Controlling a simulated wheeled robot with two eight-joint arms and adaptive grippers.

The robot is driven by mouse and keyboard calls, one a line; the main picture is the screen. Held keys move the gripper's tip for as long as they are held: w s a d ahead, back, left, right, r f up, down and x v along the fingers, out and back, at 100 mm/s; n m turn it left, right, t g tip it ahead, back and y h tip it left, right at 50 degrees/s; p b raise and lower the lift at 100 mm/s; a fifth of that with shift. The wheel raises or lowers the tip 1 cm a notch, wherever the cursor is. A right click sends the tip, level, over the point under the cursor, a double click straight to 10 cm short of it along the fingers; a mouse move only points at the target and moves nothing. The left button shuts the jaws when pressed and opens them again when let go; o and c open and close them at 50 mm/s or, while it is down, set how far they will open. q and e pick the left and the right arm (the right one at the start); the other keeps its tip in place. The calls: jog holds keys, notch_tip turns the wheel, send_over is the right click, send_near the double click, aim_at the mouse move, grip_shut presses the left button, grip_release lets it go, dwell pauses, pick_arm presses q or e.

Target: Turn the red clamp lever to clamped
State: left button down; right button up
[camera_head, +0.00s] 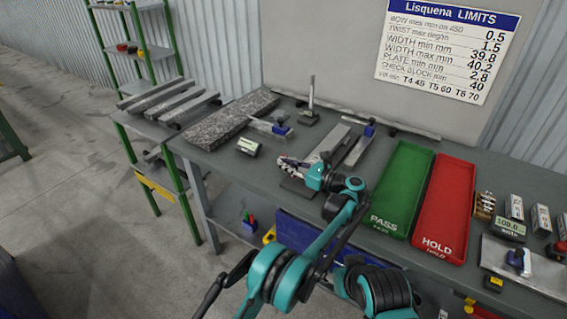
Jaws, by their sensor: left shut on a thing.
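My left gripper (290,163) reaches over the middle of the bench, beside a dark plate (297,187) and a grey metal bar (328,143). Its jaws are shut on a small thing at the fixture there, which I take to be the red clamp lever. The lever is mostly hidden by the fingers, and its angle cannot be told. My right gripper is not in view.
A green PASS tray (404,183) and a red HOLD tray (444,205) lie to the right. A speckled granite slab (226,120), a small display (248,146) and an upright stand (310,105) are around the fixture. Blocks and gauges crowd the far right.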

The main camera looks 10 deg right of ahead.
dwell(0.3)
pick_arm(q)
jog(key=c, duration=1.4)
grip_release()
notch_tip(320, 180, up, 10)
